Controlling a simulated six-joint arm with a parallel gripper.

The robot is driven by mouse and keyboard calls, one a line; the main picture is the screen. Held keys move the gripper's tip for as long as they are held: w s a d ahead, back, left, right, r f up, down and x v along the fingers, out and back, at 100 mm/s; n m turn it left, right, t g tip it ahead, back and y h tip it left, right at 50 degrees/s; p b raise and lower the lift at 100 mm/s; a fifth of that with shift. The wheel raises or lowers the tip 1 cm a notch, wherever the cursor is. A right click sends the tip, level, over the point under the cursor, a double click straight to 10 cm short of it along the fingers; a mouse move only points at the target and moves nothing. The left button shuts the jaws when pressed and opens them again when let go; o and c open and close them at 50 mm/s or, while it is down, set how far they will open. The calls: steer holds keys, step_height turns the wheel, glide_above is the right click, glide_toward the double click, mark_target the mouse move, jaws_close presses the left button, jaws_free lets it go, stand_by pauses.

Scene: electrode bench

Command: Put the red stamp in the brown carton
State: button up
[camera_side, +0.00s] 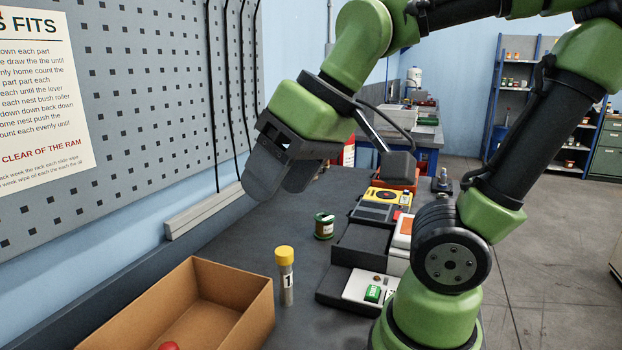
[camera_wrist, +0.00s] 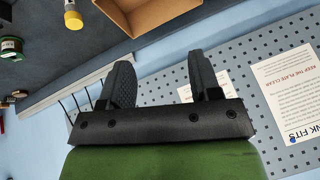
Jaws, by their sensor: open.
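The brown carton (camera_side: 232,299) stands open on the bench at the lower left of the side view. Part of it shows at the top of the wrist view (camera_wrist: 165,22). A red rounded top (camera_side: 168,346), which looks like the red stamp, shows inside the carton at the bottom edge of the side view. The rest of it is cut off. My gripper (camera_side: 284,182) is high above the bench, beyond the carton and apart from it. In the wrist view its two fingers (camera_wrist: 158,62) are spread, with nothing between them.
A yellow-capped vial (camera_side: 286,276) stands close to the carton's right side. A dark tray (camera_side: 345,288) with a green item and several boxes fill the bench's right side. The pegboard wall (camera_side: 150,110) bounds the left.

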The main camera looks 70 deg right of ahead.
steer(key=s, duration=0.1)
steer(key=s+m+t, duration=0.1)
steer(key=s+m, duration=0.1)
steer(key=shift+s+d+f, duration=0.15)
steer(key=shift+s+d, duration=0.05)
steer(key=shift+d, duration=0.05)
